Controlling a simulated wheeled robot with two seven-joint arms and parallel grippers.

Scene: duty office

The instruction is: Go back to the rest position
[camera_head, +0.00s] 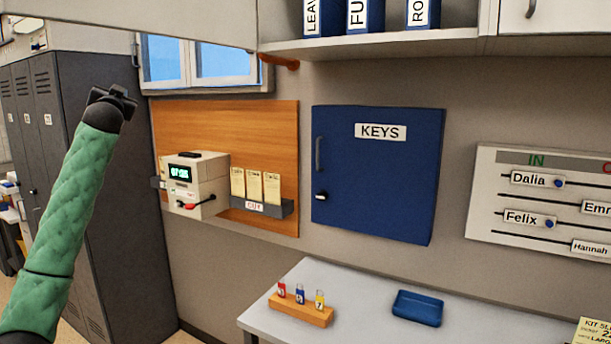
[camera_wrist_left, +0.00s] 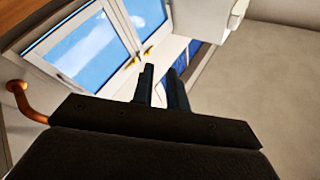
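My left arm comes in from the left in the head view and is raised. Its gripper (camera_head: 113,97) points up, in front of the grey lockers and left of the window, apart from everything around it. In the left wrist view the two dark fingers of the left gripper (camera_wrist_left: 161,82) stand apart with a narrow gap and nothing between them. My right arm and gripper are not in view.
A blue key cabinet (camera_head: 378,190) hangs shut on the wall. A time clock (camera_head: 196,187) and card rack (camera_head: 265,208) hang on a wooden board. The desk (camera_head: 360,325) holds a key block (camera_head: 301,310) and blue tray (camera_head: 417,308). Lockers (camera_head: 110,200) stand behind my arm; a shelf (camera_head: 375,43) overhangs.

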